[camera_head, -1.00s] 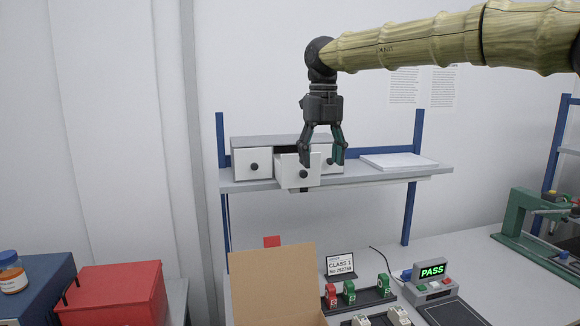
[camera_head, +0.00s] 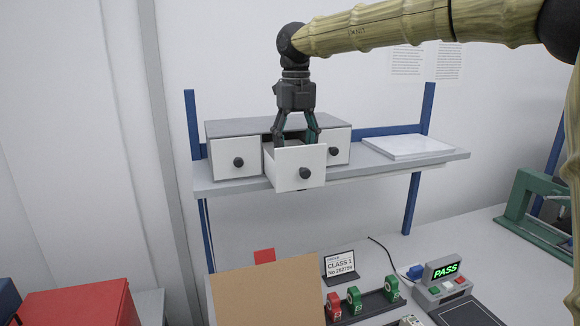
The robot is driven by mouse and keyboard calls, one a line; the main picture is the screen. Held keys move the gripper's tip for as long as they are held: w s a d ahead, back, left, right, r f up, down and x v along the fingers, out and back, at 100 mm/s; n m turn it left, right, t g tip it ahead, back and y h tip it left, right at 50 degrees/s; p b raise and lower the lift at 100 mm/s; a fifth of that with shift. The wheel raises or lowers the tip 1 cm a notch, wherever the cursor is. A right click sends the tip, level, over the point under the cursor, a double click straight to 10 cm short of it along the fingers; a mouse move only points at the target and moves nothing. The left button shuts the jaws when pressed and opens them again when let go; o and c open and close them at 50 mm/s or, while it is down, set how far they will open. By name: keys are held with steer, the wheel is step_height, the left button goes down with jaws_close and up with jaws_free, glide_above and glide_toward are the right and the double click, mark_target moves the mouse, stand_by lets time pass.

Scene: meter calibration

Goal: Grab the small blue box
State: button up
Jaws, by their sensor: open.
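My gripper (camera_head: 296,140) points down over the open middle drawer (camera_head: 299,168) of a small drawer unit (camera_head: 262,127) on the shelf. Its fingers are spread apart and their tips are hidden behind the drawer's white front, in or just above the drawer. The inside of the drawer is mostly hidden by its front and the gripper. I cannot see a small blue box in the drawer, and I see nothing held between the fingers.
The left drawer (camera_head: 236,158) and right drawer (camera_head: 338,146) are shut. A white flat stack (camera_head: 408,146) lies on the shelf (camera_head: 380,168) at right. Below stand an open cardboard box (camera_head: 268,292), meters, a PASS device (camera_head: 442,282) and a red box (camera_head: 78,306).

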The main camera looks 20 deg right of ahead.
steer(key=shift+w+d+f, duration=0.15)
steer(key=shift+f, duration=0.75)
steer(key=shift+f+p, duration=0.55)
steer(key=shift+p, duration=0.15)
step_height(320, 180, down, 3)
steer(key=shift+w+f+p, duration=0.15)
steer(key=shift+f+p, duration=0.05)
steer(key=shift+p, duration=0.55)
steer(key=shift+f, duration=0.45)
steer(key=c, duration=1.1)
